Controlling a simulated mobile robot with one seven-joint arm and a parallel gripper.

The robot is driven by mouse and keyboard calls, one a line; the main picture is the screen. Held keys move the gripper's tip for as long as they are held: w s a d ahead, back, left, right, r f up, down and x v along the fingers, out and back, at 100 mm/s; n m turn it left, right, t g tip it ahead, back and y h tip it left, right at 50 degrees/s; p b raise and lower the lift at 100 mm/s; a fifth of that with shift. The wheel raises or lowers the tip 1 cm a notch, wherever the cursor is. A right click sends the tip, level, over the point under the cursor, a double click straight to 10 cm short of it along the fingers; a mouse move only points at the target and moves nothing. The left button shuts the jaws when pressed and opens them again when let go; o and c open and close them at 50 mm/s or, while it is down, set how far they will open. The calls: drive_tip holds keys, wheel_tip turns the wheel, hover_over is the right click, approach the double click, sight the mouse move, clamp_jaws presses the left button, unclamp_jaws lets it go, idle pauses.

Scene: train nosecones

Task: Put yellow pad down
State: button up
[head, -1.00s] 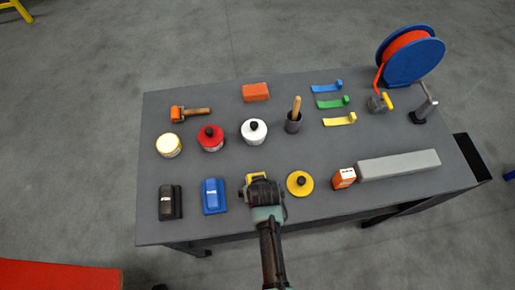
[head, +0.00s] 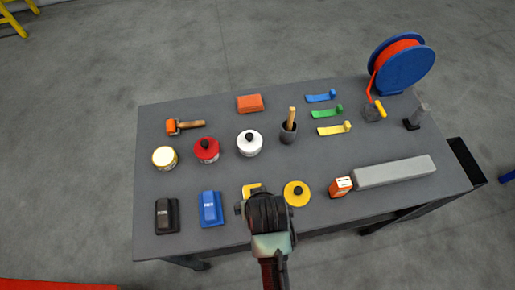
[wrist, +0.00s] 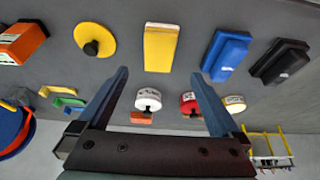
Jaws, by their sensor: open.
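The yellow pad (head: 250,188) lies on the grey table near its front edge, partly hidden by my gripper in the head view. In the wrist view the whole yellow pad (wrist: 159,48) shows, a rectangular block with a pale strip at one end. My gripper (wrist: 158,75) is open and empty. Its two fingers are spread wide and apart from the pad, with a gap between the fingertips and it. In the head view the gripper's fingertips are hidden behind its body.
A blue pad (head: 211,208) and a black pad (head: 167,215) lie to the left. A round yellow disc (head: 297,193) and an orange box (head: 340,186) are to the right, with a long grey bar (head: 395,171). Several cans (head: 206,150) stand behind.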

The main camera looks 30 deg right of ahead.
drive_tip(key=shift+s+r, duration=0.2)
drive_tip(key=shift+r, duration=0.2)
drive_tip(key=w+r+n+t+h, duration=0.1)
drive_tip(key=w+r+t, duration=0.3)
drive_tip(key=w+r, duration=0.45)
drive_tip(key=w+r+t, duration=0.3)
drive_tip(key=w+r, duration=0.2)
drive_tip(key=r, duration=0.6)
drive_tip(key=w+a+r+t, duration=0.1)
drive_tip(key=w+r+t, duration=0.1)
drive_tip(key=r, duration=0.6)
drive_tip(key=w+a+r+t, duration=0.2)
drive_tip(key=r+t, duration=0.1)
drive_tip(key=r, duration=0.5)
drive_tip(key=s+a+r+t, duration=0.2)
drive_tip(key=s+r+t, duration=0.1)
drive_tip(key=r, duration=0.8)
drive_tip(key=s+a+r+n+t+y, duration=0.1)
drive_tip(key=s+a+r+t, duration=0.2)
drive_tip(key=r, duration=0.8)
drive_tip(key=s+a+r+n+t, duration=0.1)
drive_tip(key=s+a+r+t, duration=0.2)
drive_tip(key=r, duration=0.8)
drive_tip(key=s+t, duration=0.2)
drive_tip(key=s, duration=0.1)
drive_tip(key=shift+s+y, duration=0.4)
drive_tip(key=shift+a+f, duration=0.1)
